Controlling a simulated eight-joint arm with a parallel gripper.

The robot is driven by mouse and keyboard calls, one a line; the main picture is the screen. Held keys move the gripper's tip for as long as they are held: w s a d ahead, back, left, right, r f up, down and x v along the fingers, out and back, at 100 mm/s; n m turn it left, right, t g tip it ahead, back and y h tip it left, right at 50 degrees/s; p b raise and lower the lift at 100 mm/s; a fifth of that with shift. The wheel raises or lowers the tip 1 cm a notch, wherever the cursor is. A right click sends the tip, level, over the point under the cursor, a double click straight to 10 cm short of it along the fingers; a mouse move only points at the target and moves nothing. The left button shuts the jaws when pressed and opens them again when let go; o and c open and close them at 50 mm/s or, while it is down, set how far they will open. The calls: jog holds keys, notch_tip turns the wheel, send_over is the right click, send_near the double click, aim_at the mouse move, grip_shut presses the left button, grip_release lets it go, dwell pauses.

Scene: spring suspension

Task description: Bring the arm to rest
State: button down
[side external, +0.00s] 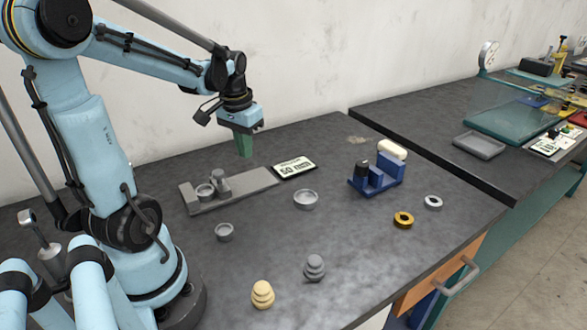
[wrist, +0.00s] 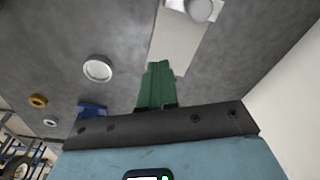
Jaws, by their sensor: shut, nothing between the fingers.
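My gripper (side external: 244,146) hangs above the dark grey table, pointing down, with its green fingers shut and nothing between them. Its fingers also show in the wrist view (wrist: 157,80). In the side external view it is behind and above a grey fixture bar (side external: 232,190) and does not touch it. The bar carries a small cup (side external: 205,191) and a rounded grey part (side external: 219,178). My arm is bent, with the forearm stretched out over the table's back half.
A scale display (side external: 295,168) lies beside the bar. A second bench (side external: 420,125) is at the right.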

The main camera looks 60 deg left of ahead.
jog(key=w+d+r+m+t, duration=0.1)
jog(key=d+m+t, duration=0.1)
jog(key=d, duration=0.8)
jog(key=w+d+r+m+t, duration=0.1)
jog(key=d+m+t, duration=0.2)
jog(key=d, duration=0.7)
jog(key=shift+w+d+r+t+h, duration=0.2)
jog(key=shift+r+t+h, duration=0.2)
jog(key=shift+t, duration=0.2)
jog(key=shift+a, duration=0.15)
jog(key=n+g, duration=0.7)
jog(key=n, duration=0.5)
send_over(208, 189)
jog(key=f, duration=0.2)
jog(key=shift+s+f, duration=0.15)
jog(key=shift+f, duration=2.7)
jog(key=shift+f, duration=1.7)
jog(key=shift+w, duration=0.2)
